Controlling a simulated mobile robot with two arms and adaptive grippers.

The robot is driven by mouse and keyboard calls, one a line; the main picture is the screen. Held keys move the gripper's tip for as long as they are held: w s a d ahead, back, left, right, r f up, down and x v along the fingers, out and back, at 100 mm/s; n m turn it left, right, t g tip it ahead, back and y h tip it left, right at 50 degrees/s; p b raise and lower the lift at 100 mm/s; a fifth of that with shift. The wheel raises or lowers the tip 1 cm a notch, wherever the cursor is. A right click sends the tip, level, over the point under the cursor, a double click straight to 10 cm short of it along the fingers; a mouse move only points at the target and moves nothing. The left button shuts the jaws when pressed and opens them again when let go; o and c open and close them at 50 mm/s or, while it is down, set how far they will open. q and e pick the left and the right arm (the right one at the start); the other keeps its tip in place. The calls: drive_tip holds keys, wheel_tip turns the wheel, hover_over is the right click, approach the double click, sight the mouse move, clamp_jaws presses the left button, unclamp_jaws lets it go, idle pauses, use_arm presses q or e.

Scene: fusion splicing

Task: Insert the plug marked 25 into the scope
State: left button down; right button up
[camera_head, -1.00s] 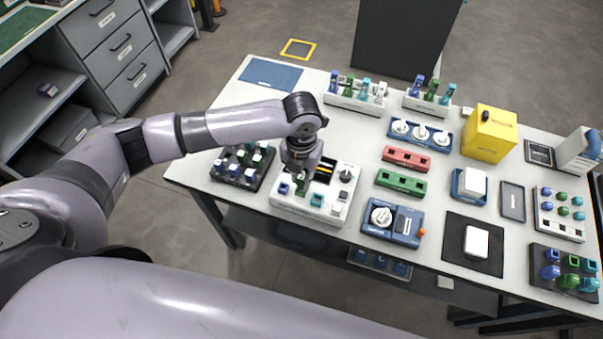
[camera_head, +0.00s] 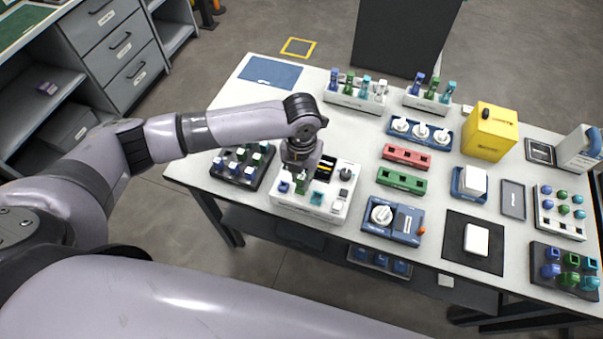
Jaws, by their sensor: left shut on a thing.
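The scope appears to be the white box (camera_head: 333,212) at the left front of the table, with a dark screen, a black knob and coloured sockets on its top. My left gripper (camera_head: 301,173) points down over its left part and hides some of the top. It is shut on a green plug (camera_head: 301,186), which shows just below the fingers at the scope's face. I cannot tell whether the plug is in a socket or just above it. The marking 25 is too small to read. My right gripper is not in view.
A dark rack (camera_head: 236,178) with several plugs stands left of the scope. A blue device (camera_head: 378,234) with a white dial stands to its right. Red (camera_head: 407,158) and green (camera_head: 400,181) blocks lie behind that device. Plug racks (camera_head: 352,103) line the back edge.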

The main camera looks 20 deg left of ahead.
use_arm(q)
drive_tip(key=shift+f, duration=0.75)
idle(0.3)
drive_tip(key=shift+f, duration=0.1)
idle(0.6)
drive_tip(key=c, duration=1.4)
unclamp_jaws()
wheel_tip(320, 180, up, 6)
drive_tip(key=p, duration=0.6)
drive_tip(key=shift+p, duration=0.3)
